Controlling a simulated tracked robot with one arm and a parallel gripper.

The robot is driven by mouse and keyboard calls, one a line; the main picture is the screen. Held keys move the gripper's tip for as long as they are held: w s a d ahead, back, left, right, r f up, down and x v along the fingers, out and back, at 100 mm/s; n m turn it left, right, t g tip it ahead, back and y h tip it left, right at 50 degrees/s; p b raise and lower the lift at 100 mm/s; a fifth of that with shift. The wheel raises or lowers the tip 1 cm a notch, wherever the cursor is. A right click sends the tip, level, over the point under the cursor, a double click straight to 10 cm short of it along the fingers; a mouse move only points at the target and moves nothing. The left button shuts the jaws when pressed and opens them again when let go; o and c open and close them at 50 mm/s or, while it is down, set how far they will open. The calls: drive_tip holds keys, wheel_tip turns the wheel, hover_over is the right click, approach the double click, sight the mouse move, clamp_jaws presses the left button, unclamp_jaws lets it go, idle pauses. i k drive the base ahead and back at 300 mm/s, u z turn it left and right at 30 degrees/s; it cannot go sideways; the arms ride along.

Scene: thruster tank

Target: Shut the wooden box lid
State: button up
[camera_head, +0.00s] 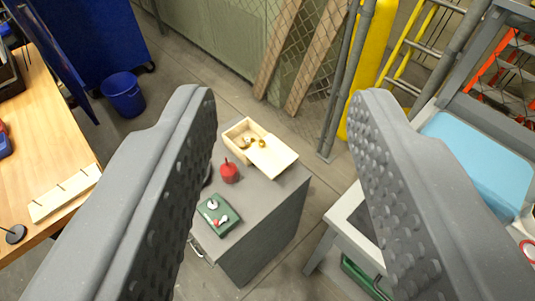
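The wooden box (237,132) stands on top of a grey cabinet in the middle of the view. Its pale wooden lid (273,156) lies at the box's right front side, leaving part of the inside uncovered. Small gold-coloured things (250,142) show in the open part. I cannot tell whether the lid slides or is hinged. My gripper (285,100) is open and empty, with its two studded grey fingers wide apart at left and right. The box is seen between them, farther away than the fingers, and nothing touches it.
The grey cabinet (262,225) also carries a red weight-like object (229,172) and a green box with switches (217,214). A wooden table (40,140) is at left, a blue bin (123,95) behind it. A grey stand with a light blue top (480,150) is at right.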

sight(270, 155)
drive_tip(key=u, duration=0.05)
drive_tip(key=i, duration=1)
drive_tip(key=z, duration=0.05)
